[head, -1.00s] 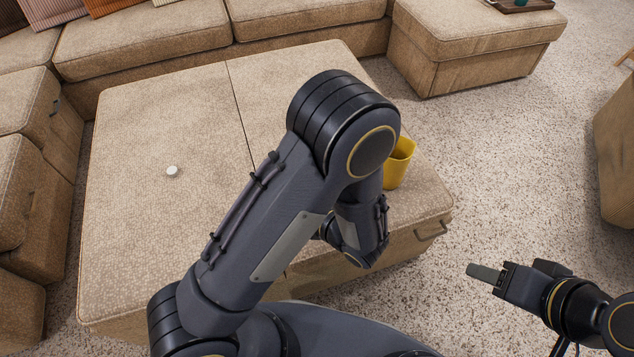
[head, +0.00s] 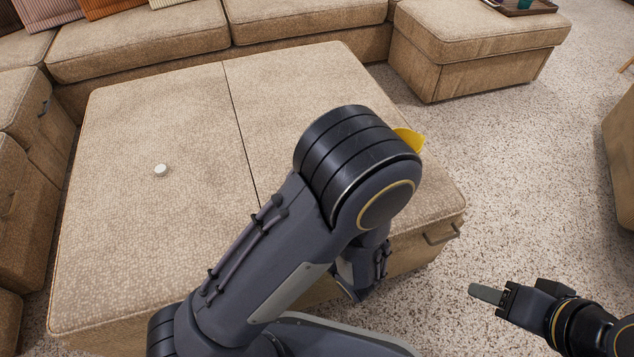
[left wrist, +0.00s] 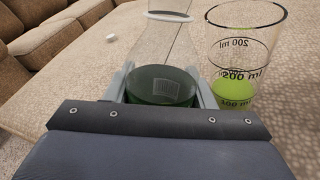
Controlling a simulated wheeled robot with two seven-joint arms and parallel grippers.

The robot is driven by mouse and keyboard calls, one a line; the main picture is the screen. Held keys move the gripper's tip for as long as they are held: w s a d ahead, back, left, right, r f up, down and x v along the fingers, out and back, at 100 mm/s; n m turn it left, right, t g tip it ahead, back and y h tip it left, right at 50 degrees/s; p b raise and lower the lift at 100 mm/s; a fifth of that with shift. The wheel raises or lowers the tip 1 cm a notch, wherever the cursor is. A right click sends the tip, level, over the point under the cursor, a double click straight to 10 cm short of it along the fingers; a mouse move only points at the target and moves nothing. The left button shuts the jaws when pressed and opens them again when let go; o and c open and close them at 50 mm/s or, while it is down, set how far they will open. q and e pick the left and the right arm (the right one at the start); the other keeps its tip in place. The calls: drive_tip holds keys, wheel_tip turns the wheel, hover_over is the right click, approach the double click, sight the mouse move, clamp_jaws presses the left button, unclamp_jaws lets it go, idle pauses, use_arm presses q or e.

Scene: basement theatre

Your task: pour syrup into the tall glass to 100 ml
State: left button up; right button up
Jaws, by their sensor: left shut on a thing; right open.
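In the left wrist view my left gripper (left wrist: 162,98) is shut on a clear bottle (left wrist: 165,50) with dark green syrup at its base end and a barcode label. The tall glass (left wrist: 262,35) stands just right of the bottle, with 100 ml and 200 ml marks. Bright green liquid lies in its bottom, close to the 100 ml mark; the exact level is hard to read. In the head view my left arm hides the bottle and glass. My right gripper (head: 487,293) is open and empty over the carpet, right of the ottoman.
A white cap (head: 160,170) lies on the tan ottoman (head: 120,240). A yellow cup (head: 410,139) shows partly behind my left arm. A sofa (head: 150,45) runs behind, and a footstool (head: 480,60) with a tray stands at the back right.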

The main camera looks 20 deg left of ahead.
use_arm(q)
drive_tip(key=f+b, duration=0.1)
drive_tip(key=f+n+t+b, duration=0.1)
drive_tip(key=b, duration=0.1)
drive_tip(key=shift+s+n, duration=0.25)
drive_tip(key=shift+n, duration=0.05)
drive_tip(key=shift+r+n+y+p, duration=0.3)
drive_tip(key=shift+s+a+n, duration=0.1)
drive_tip(key=shift+s+n, duration=0.05)
drive_tip(key=shift+n, duration=0.45)
use_arm(e)
drive_tip(key=shift+f, duration=1.65)
use_arm(q)
drive_tip(key=shift+f, duration=0.1)
